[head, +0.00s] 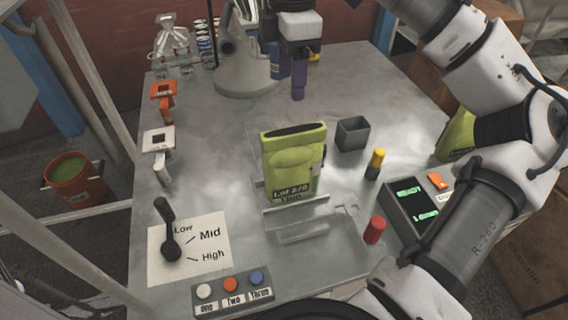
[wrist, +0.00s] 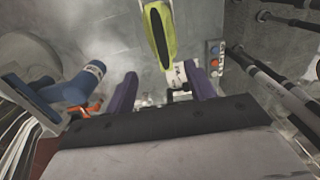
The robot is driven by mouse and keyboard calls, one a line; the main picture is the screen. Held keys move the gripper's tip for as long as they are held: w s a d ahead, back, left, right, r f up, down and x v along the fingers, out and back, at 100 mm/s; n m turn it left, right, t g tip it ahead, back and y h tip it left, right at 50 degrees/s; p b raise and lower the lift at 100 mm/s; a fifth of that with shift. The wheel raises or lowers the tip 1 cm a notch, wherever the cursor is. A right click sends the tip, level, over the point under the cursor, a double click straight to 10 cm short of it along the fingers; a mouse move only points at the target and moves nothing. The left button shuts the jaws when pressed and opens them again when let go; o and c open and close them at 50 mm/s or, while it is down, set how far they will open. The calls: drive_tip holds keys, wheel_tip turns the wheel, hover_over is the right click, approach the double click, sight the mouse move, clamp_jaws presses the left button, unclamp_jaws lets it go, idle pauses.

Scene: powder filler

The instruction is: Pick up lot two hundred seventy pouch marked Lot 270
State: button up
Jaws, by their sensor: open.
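A lime-green pouch (head: 292,160) stands upright in a metal holder (head: 296,224) at the middle of the table. Its dark label starts with "Lot 2"; I cannot read the other digits surely. Its narrow edge (wrist: 158,32) shows at the top of the wrist view. My gripper (head: 298,92) has purple fingers, points down over the back of the table and is apart from the standing pouch. In the wrist view its fingers (wrist: 160,78) are spread, with nothing held between them.
A grey square cup (head: 353,133), a yellow-capped bottle (head: 375,163), a red cylinder (head: 375,230) and a display box (head: 412,208) stand right of the pouch. A lever (head: 170,235) and button box (head: 232,292) are at front left. Orange and white clamps (head: 158,142) line the left edge.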

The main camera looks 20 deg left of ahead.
sight(294, 130)
wheel_tip(294, 130, down, 8)
drive_tip(key=shift+d+b, duration=0.15)
drive_tip(key=shift+b, duration=0.6)
drive_tip(key=f, duration=0.4)
drive_tip(key=shift+d+b, duration=0.25)
drive_tip(key=shift+b, duration=0.1)
drive_tip(key=shift+f, duration=0.6)
drive_tip(key=shift+f, duration=0.25)
drive_tip(key=c, duration=1.2)
drive_tip(key=shift+r, duration=0.1)
